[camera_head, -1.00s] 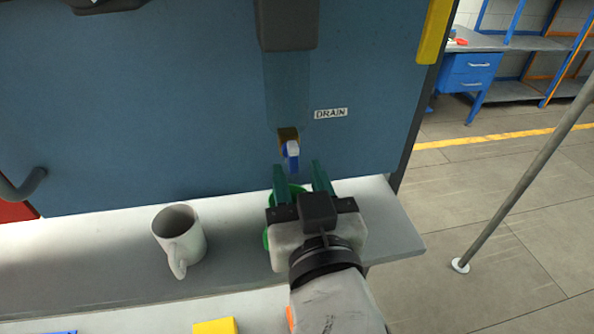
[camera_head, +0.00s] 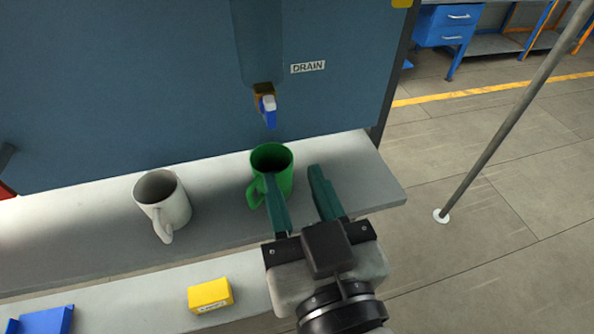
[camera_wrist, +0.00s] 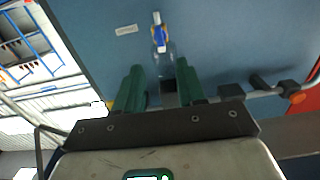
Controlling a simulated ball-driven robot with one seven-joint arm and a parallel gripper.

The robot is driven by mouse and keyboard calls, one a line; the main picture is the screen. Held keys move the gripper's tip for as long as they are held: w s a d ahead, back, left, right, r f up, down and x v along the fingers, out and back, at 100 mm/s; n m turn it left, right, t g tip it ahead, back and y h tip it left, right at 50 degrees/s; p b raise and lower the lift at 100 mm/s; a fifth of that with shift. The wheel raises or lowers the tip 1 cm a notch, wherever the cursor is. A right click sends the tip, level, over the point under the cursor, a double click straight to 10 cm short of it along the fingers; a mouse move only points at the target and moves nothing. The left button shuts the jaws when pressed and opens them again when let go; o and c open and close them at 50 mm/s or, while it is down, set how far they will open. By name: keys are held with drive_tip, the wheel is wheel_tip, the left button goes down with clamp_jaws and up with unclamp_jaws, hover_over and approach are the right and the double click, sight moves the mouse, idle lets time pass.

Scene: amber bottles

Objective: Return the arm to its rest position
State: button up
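My gripper (camera_head: 300,200) is open with a clear gap between its green fingers and nothing between them. It is in front of the shelf, lower right of the green mug. The green mug (camera_head: 283,167) stands upright on the grey shelf below the drain spout; the left finger covers part of it in the head view. In the wrist view, my gripper (camera_wrist: 160,85) also shows its fingers apart and empty, pointing toward the blue panel and the blue-and-white drain spout (camera_wrist: 159,36). The mug is not visible in the wrist view.
A white mug (camera_head: 172,208) stands left on the grey shelf (camera_head: 220,190). A yellow box (camera_head: 210,294) and a blue object (camera_head: 45,320) lie on the lower surface. A grey pole (camera_head: 500,130) stands on the right. The floor between shelf and pole is clear.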

drive_tip(key=d+f+m+g+h, duration=0.1)
drive_tip(key=d+f+g+h, duration=0.25)
drive_tip(key=d+f, duration=0.7)
drive_tip(key=d+f+m+g+h, duration=0.15)
drive_tip(key=d+f+g, duration=0.45)
drive_tip(key=f, duration=0.7)
drive_tip(key=s+d+f+g, duration=0.7)
drive_tip(key=s+d+f, duration=0.4)
drive_tip(key=s+f, duration=0.3)
drive_tip(key=shift+s+f+m, duration=0.25)
drive_tip(key=shift+s+m, duration=0.2)
drive_tip(key=shift+s, duration=0.15)
